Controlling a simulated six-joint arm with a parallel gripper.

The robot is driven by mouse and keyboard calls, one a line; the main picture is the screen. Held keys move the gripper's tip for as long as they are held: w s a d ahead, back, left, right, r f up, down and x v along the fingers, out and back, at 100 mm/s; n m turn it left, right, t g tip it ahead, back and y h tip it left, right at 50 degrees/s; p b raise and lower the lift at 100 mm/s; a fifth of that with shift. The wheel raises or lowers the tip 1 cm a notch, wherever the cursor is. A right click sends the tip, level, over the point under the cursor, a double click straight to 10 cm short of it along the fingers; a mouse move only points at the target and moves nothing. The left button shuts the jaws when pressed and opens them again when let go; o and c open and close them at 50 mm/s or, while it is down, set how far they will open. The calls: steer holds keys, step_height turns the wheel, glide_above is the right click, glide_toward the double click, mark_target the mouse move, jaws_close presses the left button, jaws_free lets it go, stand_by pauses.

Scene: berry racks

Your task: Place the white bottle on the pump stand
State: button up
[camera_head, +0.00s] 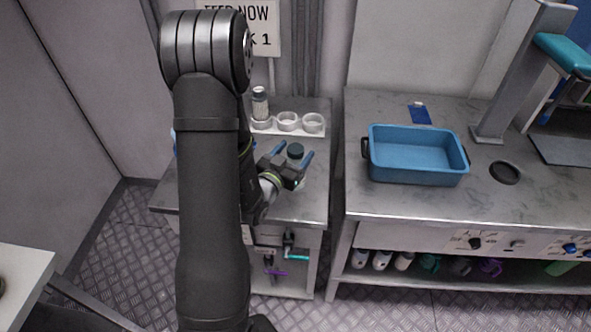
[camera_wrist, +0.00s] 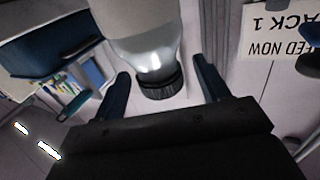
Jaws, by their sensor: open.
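A bottle with a dark cap (camera_head: 295,151) stands on the small metal table, its body mostly hidden behind my gripper. In the wrist view the pale, whitish bottle (camera_wrist: 150,45) shows with its dark ribbed cap pointing toward my gripper. My gripper (camera_head: 293,157) is open, its blue fingers on either side of the cap. In the wrist view a gap shows between the cap and each finger. I cannot tell for sure which thing is the pump stand.
A blue bin (camera_head: 417,180) sits on the right counter, near a grey post (camera_head: 508,85). More bottles lie on the shelf below.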

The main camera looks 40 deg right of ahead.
steer(key=shift+x, duration=1.45)
jaws_close()
steer(key=shift+r, duration=0.1)
